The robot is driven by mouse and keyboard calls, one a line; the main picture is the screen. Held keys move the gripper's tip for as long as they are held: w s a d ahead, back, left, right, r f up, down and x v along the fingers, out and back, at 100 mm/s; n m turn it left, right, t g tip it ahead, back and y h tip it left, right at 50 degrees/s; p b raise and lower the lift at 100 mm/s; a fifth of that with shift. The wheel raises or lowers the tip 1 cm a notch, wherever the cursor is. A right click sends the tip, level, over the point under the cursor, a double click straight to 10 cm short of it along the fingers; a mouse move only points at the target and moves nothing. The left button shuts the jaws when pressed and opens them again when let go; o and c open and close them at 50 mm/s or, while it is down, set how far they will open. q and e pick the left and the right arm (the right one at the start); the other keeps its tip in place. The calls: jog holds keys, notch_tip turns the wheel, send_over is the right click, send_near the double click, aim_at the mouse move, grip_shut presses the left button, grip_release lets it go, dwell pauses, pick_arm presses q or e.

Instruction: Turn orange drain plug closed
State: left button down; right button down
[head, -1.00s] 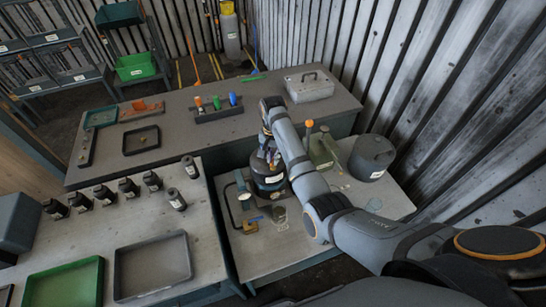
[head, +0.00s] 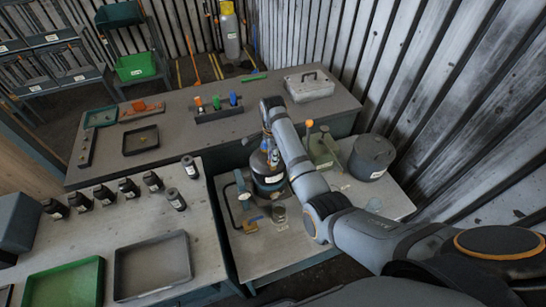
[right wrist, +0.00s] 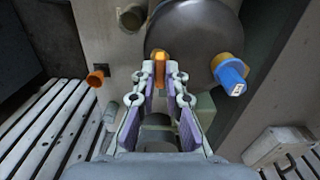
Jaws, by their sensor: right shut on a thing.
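The dark round blower housing (head: 268,186) stands on the low bench in the head view. It fills the top middle of the right wrist view (right wrist: 200,35). The orange drain plug (right wrist: 159,57) sits at the housing's lower left edge in the right wrist view, between my fingertips. My right gripper (right wrist: 160,72) is shut on this plug, its fingers on either side. In the head view my right gripper (head: 268,145) is at the housing's upper side, partly hidden by my arm, and the plug cannot be made out. My left gripper is not in view.
A blue cap (right wrist: 231,76) on a yellow-orange fitting projects from the housing right of my fingers. Another orange part (right wrist: 97,77) is to their left. On the bench, a grey round container (head: 371,157) and a green stand (head: 323,150) are close to my forearm.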

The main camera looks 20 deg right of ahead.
jog(key=shift+m, duration=0.3)
dwell(0.4)
jog(key=c, duration=1.4)
grip_release()
jog(key=shift+r, duration=0.1)
notch_tip(320, 180, up, 7)
jog(key=shift+r, duration=0.2)
jog(key=shift+f, duration=0.15)
